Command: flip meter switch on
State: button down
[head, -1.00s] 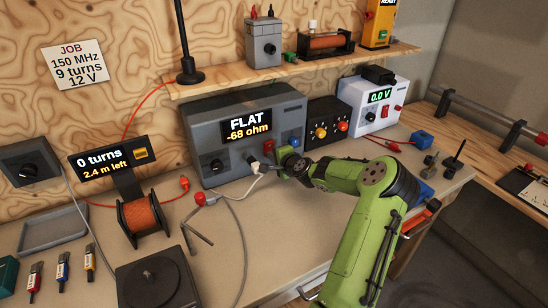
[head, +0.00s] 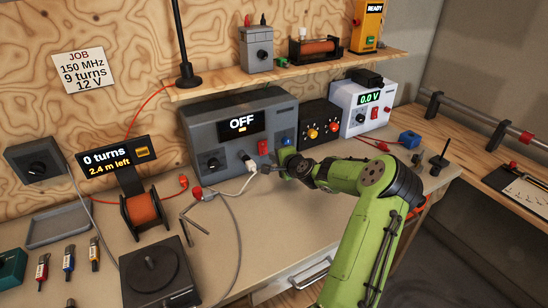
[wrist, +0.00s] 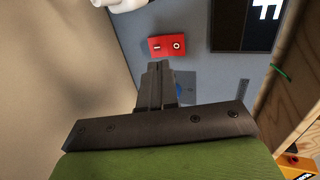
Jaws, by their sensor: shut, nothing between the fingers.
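The grey meter (head: 225,135) stands at the back of the bench, and its display (head: 242,124) reads OFF. Its red rocker switch (head: 263,147) is on the front, right of the middle. In the wrist view the red switch (wrist: 167,46) shows I and O marks. My gripper (head: 274,168) is just below and right of the switch in the head view. In the wrist view the shut, empty gripper (wrist: 158,68) points at the meter front, its tips just short of the switch in the picture. I cannot tell whether they touch it.
A white plug with a cable (head: 250,165) sits at the meter front, left of my gripper. A black box with coloured knobs (head: 320,125) and a white supply reading 0.0 V (head: 362,105) stand to the right. A wire spool (head: 142,212) is at the left.

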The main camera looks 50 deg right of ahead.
jog(key=v, duration=0.7)
jog(key=shift+s+r, duration=0.15)
jog(key=shift+r, duration=0.15)
